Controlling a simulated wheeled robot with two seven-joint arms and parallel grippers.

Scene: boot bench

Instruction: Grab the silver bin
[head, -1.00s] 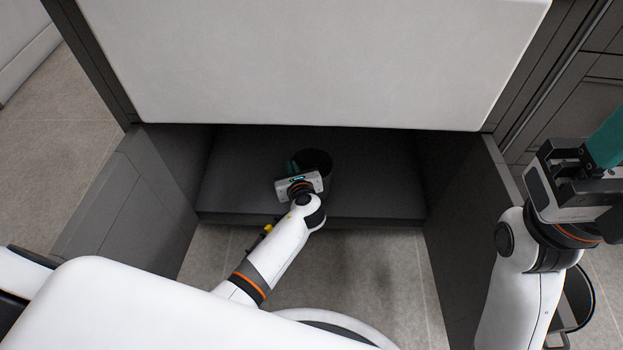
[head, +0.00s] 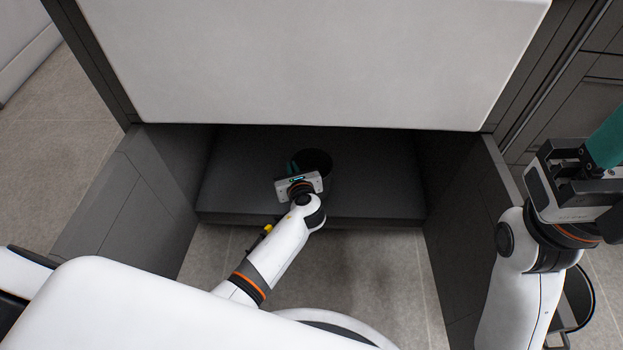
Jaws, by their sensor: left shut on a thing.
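A round bin (head: 318,161) stands on the dark shelf under the bench, its opening facing up. It looks dark in the shade, so I cannot tell its silver colour. My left gripper (head: 293,168) reaches in from the front, with its teal fingers at the bin's left side, shut on the bin. The wrist hides the bin's lower front. My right gripper (head: 606,143) is raised at the right edge, far from this bin.
The white bench top (head: 310,60) overhangs the shelf (head: 380,190). Dark side panels close in the recess on the left (head: 165,170) and right (head: 465,220). A second round container (head: 580,297) stands on the floor at lower right, partly behind my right arm. Tiled floor lies in front.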

